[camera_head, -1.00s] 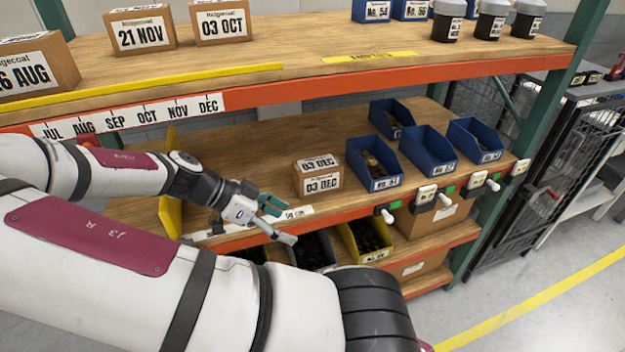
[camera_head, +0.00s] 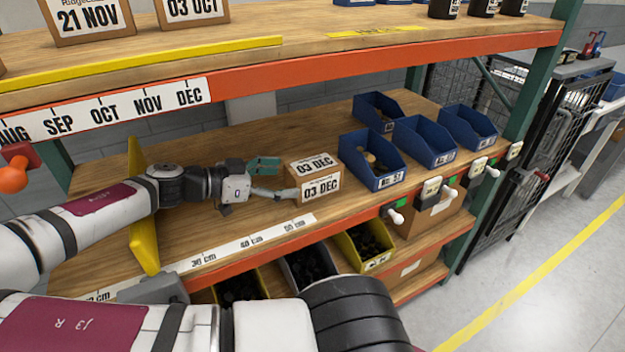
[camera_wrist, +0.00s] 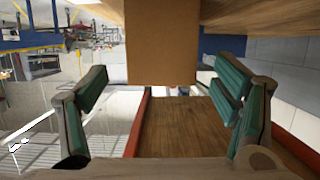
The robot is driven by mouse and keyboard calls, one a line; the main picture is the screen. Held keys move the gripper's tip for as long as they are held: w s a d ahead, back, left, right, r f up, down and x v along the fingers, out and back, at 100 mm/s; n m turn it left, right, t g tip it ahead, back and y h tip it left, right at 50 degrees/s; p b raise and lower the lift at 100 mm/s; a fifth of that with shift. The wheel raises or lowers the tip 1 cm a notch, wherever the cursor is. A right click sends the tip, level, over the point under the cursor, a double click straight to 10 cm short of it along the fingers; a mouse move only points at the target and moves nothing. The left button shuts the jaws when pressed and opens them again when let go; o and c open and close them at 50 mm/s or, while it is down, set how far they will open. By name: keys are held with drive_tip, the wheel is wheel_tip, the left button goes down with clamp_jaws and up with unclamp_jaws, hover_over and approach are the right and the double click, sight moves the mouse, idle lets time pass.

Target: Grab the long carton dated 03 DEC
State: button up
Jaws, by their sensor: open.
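The brown carton labelled 03 DEC (camera_head: 321,187) sits on the middle wooden shelf, with the date on its top and front faces. My gripper (camera_head: 275,180) is at its left side, pointing right, with green-padded fingers apart. The near fingertip is close to the carton's front left edge; I cannot tell if it touches. In the wrist view the carton's plain brown face (camera_wrist: 163,45) lies ahead, centred between the open fingers (camera_wrist: 165,95). Nothing is held between the fingers. The carton's far side is hidden.
Blue bins (camera_head: 372,160) stand just right of the carton. A yellow divider (camera_head: 143,215) stands left, by my arm. The upper shelf's orange edge (camera_head: 300,75) runs above, bearing cartons 21 NOV (camera_head: 88,20) and 03 OCT (camera_head: 192,10). A centimetre scale (camera_head: 250,240) lines the shelf front.

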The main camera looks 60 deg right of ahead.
sight(309, 176)
drive_tip(key=x, duration=0.7)
drive_tip(key=shift+d+p, duration=0.3)
drive_tip(key=shift+c, duration=0.3)
drive_tip(key=c, duration=1.6)
drive_tip(key=shift+o, duration=0.2)
